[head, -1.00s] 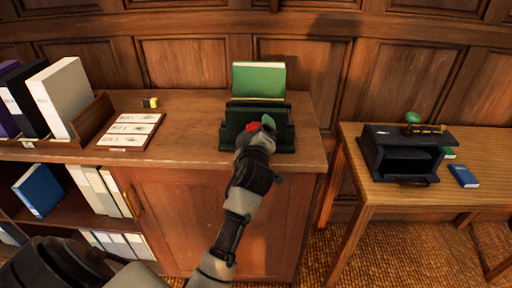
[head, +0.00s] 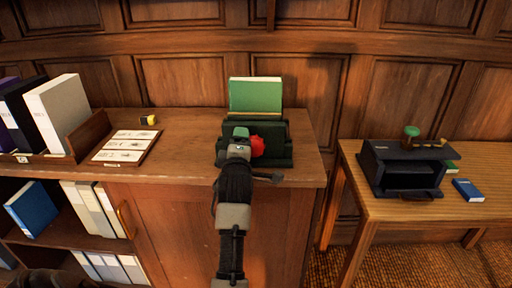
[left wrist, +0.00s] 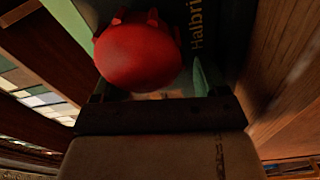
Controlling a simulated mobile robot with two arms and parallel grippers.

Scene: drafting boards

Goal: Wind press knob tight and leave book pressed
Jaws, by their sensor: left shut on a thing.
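A dark green book press (head: 278,155) stands on the wooden cabinet top, with gold lettering partly visible in the left wrist view. A green book (head: 256,95) stands upright in it, its lower part hidden by the press. The red knob (head: 257,146) is on the front of the press; it fills the upper middle of the left wrist view (left wrist: 138,55). My left gripper (head: 246,142) is at the press front, shut on the red knob, with a green fingertip beside it. The grip is partly hidden by my wrist. My right gripper is not in view.
Left on the cabinet are a binder rack (head: 90,135), a card board (head: 126,147) and a small yellow-black item (head: 148,120). A side table (head: 460,205) at right holds a dark box-like device (head: 405,168) and a blue book (head: 468,190). Cabinet top between board and press is clear.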

